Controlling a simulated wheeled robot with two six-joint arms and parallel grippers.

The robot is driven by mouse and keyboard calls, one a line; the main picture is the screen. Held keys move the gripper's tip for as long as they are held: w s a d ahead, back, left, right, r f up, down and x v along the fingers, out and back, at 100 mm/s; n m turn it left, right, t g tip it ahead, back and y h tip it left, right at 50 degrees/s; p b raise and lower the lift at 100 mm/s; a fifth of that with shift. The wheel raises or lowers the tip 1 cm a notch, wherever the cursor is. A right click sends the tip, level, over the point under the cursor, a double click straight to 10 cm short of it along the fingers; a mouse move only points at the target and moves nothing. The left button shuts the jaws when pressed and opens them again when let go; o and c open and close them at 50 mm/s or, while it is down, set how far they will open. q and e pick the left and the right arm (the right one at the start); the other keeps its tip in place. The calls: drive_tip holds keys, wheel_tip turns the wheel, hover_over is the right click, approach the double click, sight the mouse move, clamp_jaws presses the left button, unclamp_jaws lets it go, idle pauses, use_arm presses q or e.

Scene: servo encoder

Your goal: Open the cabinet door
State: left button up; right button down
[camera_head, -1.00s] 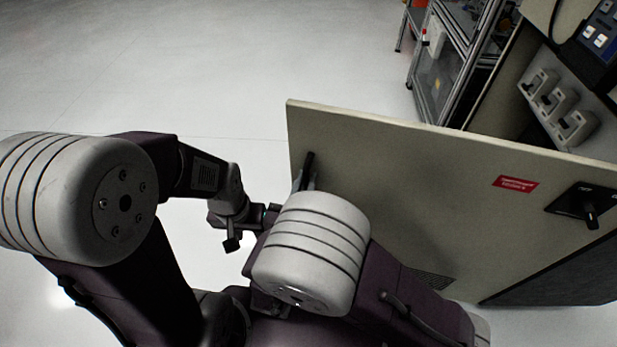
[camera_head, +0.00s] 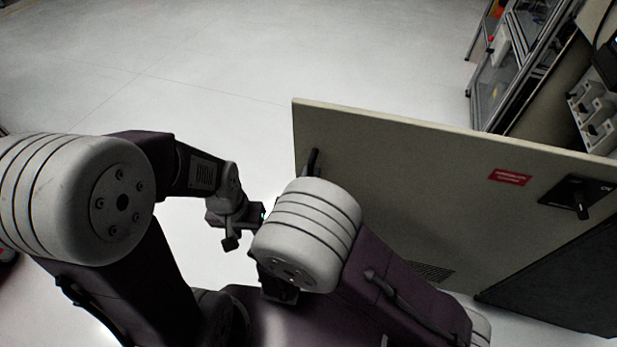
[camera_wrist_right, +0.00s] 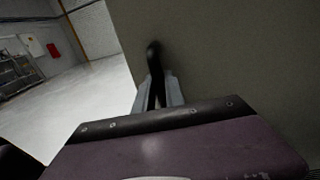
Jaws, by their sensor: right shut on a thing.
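The beige cabinet door (camera_head: 430,180) stands swung open, with its free edge toward the left in the head view. Its dark handle (camera_head: 314,162) is near that edge and also shows in the right wrist view (camera_wrist_right: 153,55). My right gripper (camera_wrist_right: 158,92) is shut on the handle; in the head view my own arm hides it. My left gripper (camera_head: 233,225) hangs over the floor left of the door, apart from it, and its finger gap is unclear.
A black rotary switch (camera_head: 580,197) and a red label (camera_head: 509,177) are on the door. Grey devices (camera_head: 595,115) show inside the cabinet behind it. A metal-framed unit (camera_head: 510,70) stands at the upper right. The floor at left is clear.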

idle(0.3)
drive_tip(key=c, duration=1.4)
unclamp_jaws()
drive_tip(key=s, duration=0.7)
drive_tip(key=shift+s+a+p, duration=0.25)
drive_tip(key=shift+a+p, duration=0.2)
